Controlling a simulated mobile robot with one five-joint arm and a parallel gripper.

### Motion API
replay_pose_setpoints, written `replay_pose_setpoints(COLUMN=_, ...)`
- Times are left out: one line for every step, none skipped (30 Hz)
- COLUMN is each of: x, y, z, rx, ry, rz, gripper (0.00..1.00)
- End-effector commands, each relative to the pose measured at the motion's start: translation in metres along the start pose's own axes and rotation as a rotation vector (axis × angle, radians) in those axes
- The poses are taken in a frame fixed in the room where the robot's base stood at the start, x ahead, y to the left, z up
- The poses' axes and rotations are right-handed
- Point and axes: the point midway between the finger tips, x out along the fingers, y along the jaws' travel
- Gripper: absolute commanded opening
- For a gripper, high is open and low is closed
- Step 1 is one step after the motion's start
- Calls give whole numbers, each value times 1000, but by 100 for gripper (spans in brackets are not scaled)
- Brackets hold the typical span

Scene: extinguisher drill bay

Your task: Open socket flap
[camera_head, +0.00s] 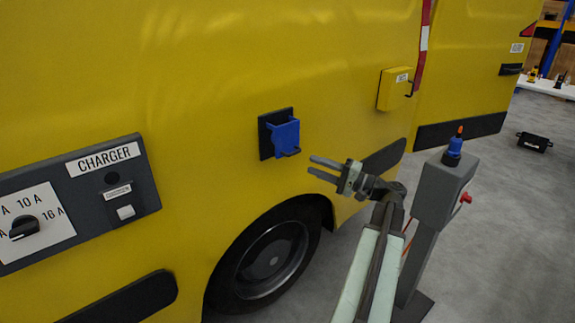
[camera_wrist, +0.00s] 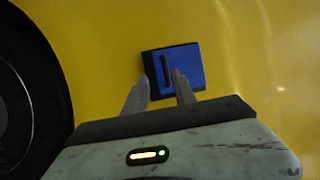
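The socket flap (camera_head: 284,134) is a blue cover on a black backing plate, fixed to the yellow van side above the wheel. It has a small dark handle at its lower right edge in the head view. In the wrist view the blue flap (camera_wrist: 185,68) lies flat, with a dark bar-shaped handle (camera_wrist: 164,70) on its left part. My gripper (camera_head: 312,168) is to the right of and below the flap in the head view, with its two fingers apart and nothing between them. In the wrist view the fingertips (camera_wrist: 160,82) reach the flap's lower edge; contact cannot be told.
A grey charger panel (camera_head: 110,178) with a knob is at the left. A grey post (camera_head: 438,190) with a blue plug (camera_head: 455,148) stands behind my arm at the right. A yellow box (camera_head: 393,90) is on the van at upper right. The van wheel (camera_head: 268,262) is below the flap.

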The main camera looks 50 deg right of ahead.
Motion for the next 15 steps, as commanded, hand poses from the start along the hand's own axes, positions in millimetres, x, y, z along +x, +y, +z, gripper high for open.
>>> replay_pose_setpoints(x=-10, y=-2, z=-5, rx=-3, ry=17, rz=-19, gripper=32)
replay_pose_setpoints(x=-13, y=-5, z=-7, rx=-5, ry=23, rz=-28, gripper=32)
replay_pose_setpoints(x=-15, y=-7, z=-8, rx=-5, ry=26, rz=-33, gripper=32)
replay_pose_setpoints(x=-15, y=-8, z=-8, rx=-5, ry=27, rz=-35, gripper=32)
replay_pose_setpoints(x=-14, y=-8, z=-8, rx=-5, ry=26, rz=-35, gripper=32)
replay_pose_setpoints(x=-11, y=-8, z=-7, rx=-5, ry=23, rz=-35, gripper=32)
replay_pose_setpoints(x=-8, y=-9, z=-7, rx=-4, ry=22, rz=-35, gripper=32)
replay_pose_setpoints(x=-3, y=-9, z=-6, rx=-4, ry=20, rz=-35, gripper=32)
replay_pose_setpoints(x=3, y=-9, z=-6, rx=-3, ry=18, rz=-34, gripper=32)
replay_pose_setpoints(x=9, y=-10, z=-6, rx=-3, ry=16, rz=-34, gripper=32)
replay_pose_setpoints(x=15, y=-10, z=-5, rx=-3, ry=15, rz=-34, gripper=32)
replay_pose_setpoints(x=24, y=-10, z=-5, rx=-2, ry=15, rz=-34, gripper=32)
replay_pose_setpoints(x=30, y=-10, z=-5, rx=-2, ry=13, rz=-34, gripper=32)
replay_pose_setpoints(x=37, y=-10, z=-5, rx=-2, ry=13, rz=-34, gripper=32)
replay_pose_setpoints(x=44, y=-11, z=-5, rx=-2, ry=13, rz=-34, gripper=32)
